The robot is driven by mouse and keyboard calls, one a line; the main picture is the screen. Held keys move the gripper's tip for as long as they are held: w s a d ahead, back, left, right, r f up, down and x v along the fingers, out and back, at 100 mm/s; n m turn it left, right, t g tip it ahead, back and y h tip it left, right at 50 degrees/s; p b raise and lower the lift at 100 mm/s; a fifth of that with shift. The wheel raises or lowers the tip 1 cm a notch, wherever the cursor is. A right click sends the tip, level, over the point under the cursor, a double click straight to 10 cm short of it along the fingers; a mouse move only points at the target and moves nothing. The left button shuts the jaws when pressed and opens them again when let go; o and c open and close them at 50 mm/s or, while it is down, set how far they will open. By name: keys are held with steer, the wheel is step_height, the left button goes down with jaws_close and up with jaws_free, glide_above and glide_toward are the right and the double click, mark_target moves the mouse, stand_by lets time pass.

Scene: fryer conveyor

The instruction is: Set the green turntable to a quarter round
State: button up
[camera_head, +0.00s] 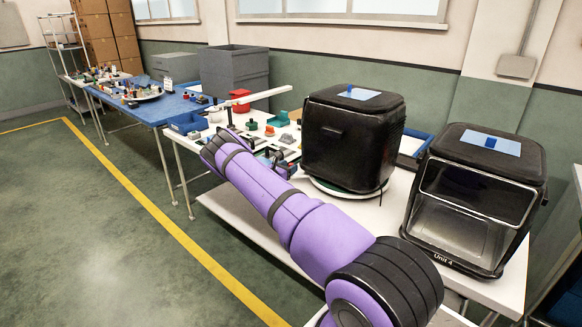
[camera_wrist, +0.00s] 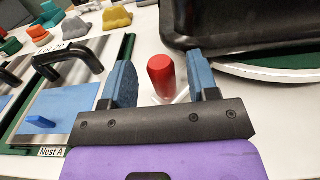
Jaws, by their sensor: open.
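The turntable (camera_head: 345,191) is a round disc with a white rim and a green top, mostly hidden under a black box-like unit (camera_head: 352,140). In the wrist view the turntable's edge (camera_wrist: 272,69) shows at the right, under the black unit (camera_wrist: 250,24). A red upright knob (camera_wrist: 161,74) with a white part at its base stands left of the disc. My gripper (camera_wrist: 162,66) is open, with one blue finger on each side of the red knob; I cannot tell whether either touches it.
A labelled nest plate (camera_wrist: 50,100) with a black handle lies left of my gripper, with coloured parts behind. Another black unit (camera_head: 473,200), marked Unit 4, stands at the right. A blue table (camera_head: 150,106) and grey bins (camera_head: 235,72) are farther back. The left floor is clear.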

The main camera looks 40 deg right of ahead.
steer(key=shift+w+d, duration=0.1)
steer(key=shift+d, duration=0.8)
jaws_close()
